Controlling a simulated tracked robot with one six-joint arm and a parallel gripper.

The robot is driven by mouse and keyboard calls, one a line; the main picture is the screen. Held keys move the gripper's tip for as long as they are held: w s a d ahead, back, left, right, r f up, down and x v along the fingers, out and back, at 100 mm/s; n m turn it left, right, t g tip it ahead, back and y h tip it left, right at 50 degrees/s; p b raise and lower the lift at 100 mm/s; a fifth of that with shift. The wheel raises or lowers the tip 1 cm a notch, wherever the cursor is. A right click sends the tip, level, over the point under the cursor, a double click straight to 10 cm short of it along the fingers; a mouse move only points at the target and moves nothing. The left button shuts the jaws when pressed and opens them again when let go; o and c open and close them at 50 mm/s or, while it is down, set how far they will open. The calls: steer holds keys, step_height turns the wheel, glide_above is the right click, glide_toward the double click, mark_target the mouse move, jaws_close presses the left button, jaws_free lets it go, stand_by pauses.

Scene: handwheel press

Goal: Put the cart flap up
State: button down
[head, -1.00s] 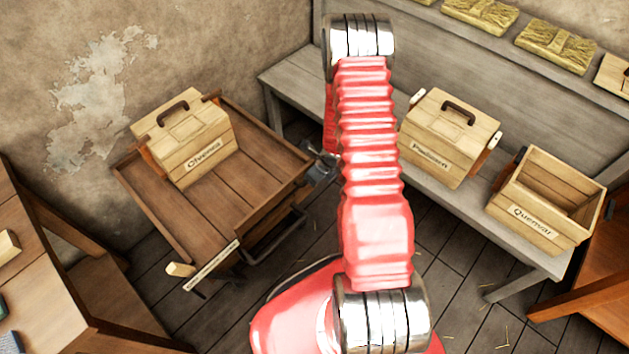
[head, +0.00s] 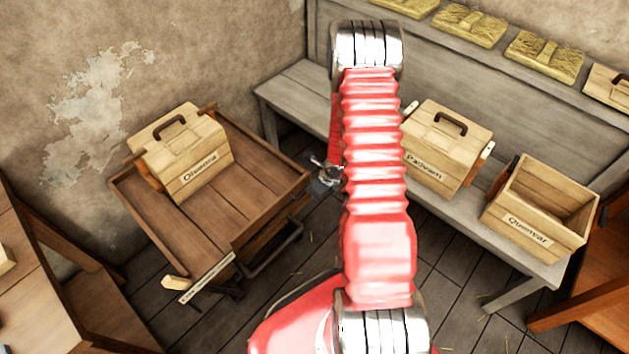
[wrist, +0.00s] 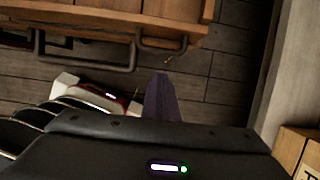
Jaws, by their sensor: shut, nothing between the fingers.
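The wooden cart (head: 252,172) stands left of centre in the head view, its tray carrying a closed box. A dark metal loop (head: 275,255) hangs below its near right edge; I cannot clearly tell the flap's panel from the cart side there. In the wrist view the cart's edge (wrist: 120,22) runs across the top, with dark metal bars (wrist: 85,55) below it. My gripper (head: 320,170) is just right of the cart's right corner in the head view, apart from it as far as I can see. Its dark fingers (wrist: 162,98) are shut and empty in the wrist view.
The closed box (head: 183,152) sits at the cart's back left. A grey bench (head: 295,88) on the right holds another closed box (head: 440,150) and an open crate (head: 535,215). Wooden tables stand at both lower sides. Plank floor shows between cart and bench.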

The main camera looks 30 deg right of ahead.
step_height(320, 180, up, 6)
steer(key=w, duration=0.1)
steer(key=shift+a+r, duration=0.2)
steer(key=shift+r, duration=0.05)
stand_by(0.4)
stand_by(0.4)
steer(key=s+a+r+n+g+y, duration=0.25)
steer(key=s+a+r+n, duration=0.35)
steer(key=a+r+n, duration=0.85)
steer(key=s+a+r+n+t+h, duration=0.1)
steer(key=s+r+n, duration=0.3)
steer(key=r, duration=0.5)
steer(key=s+a+r+n+t+h, duration=0.1)
steer(key=s+a+r+n+t, duration=0.1)
steer(key=s+r+n, duration=0.3)
steer(key=s+a+r+n+t+h, duration=0.1)
steer(key=s+r+n, duration=0.3)
steer(key=r+n, duration=0.5)
step_height(320, 180, up, 4)
steer(key=shift+s+a+f+t, duration=0.15)
steer(key=shift+s+a+t, duration=0.25)
steer(key=shift+a, duration=0.4)
